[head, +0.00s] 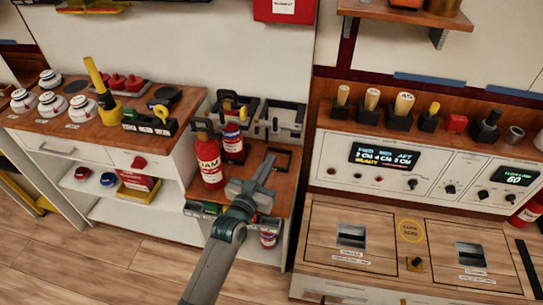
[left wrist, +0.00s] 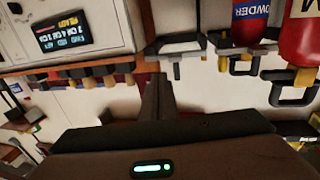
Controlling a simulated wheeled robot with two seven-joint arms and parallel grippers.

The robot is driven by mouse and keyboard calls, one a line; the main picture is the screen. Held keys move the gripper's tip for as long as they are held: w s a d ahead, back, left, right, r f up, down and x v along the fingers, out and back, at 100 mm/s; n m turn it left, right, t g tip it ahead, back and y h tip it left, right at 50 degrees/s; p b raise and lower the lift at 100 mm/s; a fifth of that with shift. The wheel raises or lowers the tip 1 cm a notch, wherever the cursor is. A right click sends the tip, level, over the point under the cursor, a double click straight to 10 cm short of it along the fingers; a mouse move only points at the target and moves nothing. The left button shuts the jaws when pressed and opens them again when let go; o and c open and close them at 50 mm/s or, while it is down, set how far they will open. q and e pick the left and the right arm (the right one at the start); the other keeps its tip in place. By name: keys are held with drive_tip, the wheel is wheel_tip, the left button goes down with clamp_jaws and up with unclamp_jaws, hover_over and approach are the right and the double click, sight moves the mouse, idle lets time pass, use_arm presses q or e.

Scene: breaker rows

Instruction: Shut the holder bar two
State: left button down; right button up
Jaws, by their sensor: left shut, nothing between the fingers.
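Dark holders line the wall above the wooden shelf; I cannot read which bar is numbered two. A red extinguisher (head: 209,162) and a red-and-blue powder extinguisher (head: 233,145) stand to the left. The left wrist view, turned over, shows a black looped bar (left wrist: 290,97) by the red extinguisher. My right gripper is not in view.
A control panel (head: 410,165) with knobs and a display stands to the right, above a wooden cabinet (head: 330,215). A wood-topped cabinet (head: 60,125) with jars and tools is at the left. The floor (head: 100,265) at lower left is clear.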

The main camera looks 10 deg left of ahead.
use_arm(q)
drive_tip(key=v, duration=0.2)
drive_tip(key=d+v, duration=0.1)
drive_tip(key=v, duration=0.1)
drive_tip(key=shift+s+a, duration=0.1)
drive_tip(key=shift+s, duration=0.25)
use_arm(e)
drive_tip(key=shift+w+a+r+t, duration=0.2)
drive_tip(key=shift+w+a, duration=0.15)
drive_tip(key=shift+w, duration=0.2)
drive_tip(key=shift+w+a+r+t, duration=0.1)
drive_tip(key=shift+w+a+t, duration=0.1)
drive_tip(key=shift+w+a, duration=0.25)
use_arm(q)
drive_tip(key=shift+f, duration=0.1)
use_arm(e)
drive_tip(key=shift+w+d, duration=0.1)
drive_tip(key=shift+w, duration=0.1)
